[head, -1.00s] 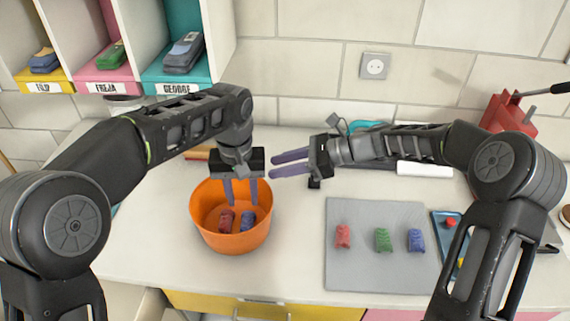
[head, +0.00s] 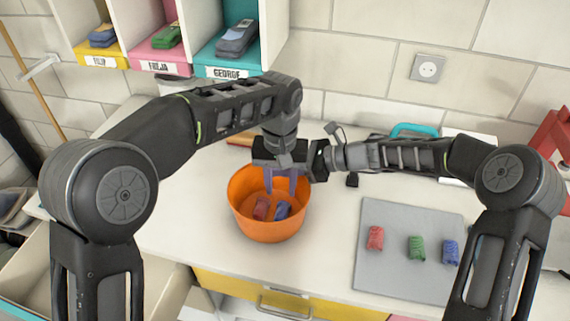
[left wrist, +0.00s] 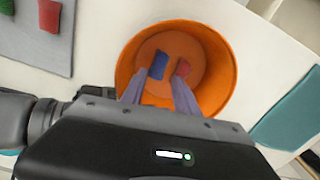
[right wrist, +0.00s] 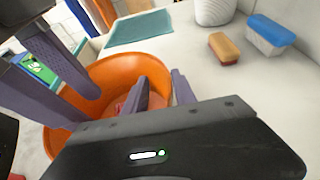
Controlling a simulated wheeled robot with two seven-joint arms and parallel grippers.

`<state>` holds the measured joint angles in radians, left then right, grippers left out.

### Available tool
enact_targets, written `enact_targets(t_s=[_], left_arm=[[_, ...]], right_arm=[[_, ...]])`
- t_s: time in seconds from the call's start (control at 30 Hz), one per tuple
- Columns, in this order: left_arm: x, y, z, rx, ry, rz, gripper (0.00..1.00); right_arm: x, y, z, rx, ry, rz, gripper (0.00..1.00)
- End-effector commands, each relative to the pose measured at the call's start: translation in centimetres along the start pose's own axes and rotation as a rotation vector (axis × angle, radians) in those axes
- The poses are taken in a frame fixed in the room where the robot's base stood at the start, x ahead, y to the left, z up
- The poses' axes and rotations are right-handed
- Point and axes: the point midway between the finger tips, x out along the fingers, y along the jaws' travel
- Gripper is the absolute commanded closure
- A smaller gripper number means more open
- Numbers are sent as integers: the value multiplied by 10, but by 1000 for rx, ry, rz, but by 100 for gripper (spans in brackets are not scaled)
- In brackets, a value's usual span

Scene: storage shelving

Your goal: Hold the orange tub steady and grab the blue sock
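The orange tub (head: 265,229) stands on the white counter, with a red sock (head: 261,208) and a blue sock (head: 283,210) lying on its floor. Both socks show in the left wrist view, the blue sock (left wrist: 158,66) left of the red sock (left wrist: 183,68). My left gripper (head: 280,190) is open, pointing down over the tub, its fingers apart and empty above the socks. My right gripper (right wrist: 160,82) is open at the tub's rim, one finger on the inner side and one outside. In the head view its fingers are hidden behind the left gripper.
A grey mat (head: 400,275) on the right carries a red, a green and another blue roll (head: 450,251). A yellow drawer (head: 250,292) is below the counter edge. My two grippers are very close together.

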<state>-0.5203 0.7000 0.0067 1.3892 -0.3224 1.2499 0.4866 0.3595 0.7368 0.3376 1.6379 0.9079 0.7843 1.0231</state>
Motion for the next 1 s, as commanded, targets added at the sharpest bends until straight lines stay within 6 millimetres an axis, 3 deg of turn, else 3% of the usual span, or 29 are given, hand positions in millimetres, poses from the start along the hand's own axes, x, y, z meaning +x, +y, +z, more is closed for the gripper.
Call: enact_targets(t_s=[0.07,0.43,0.83,1.0], left_arm=[[0,0,0,0,0,0,64],[0,0,0,0,0,0,64],[0,0,0,0,0,0,64],[-2,-8,-4,-13,9,-7,51]], right_arm=[[0,0,0,0,0,0,69],[0,0,0,0,0,0,100],[0,0,-1,1,1,0,100],[0,0,-2,1,2,1,100]])
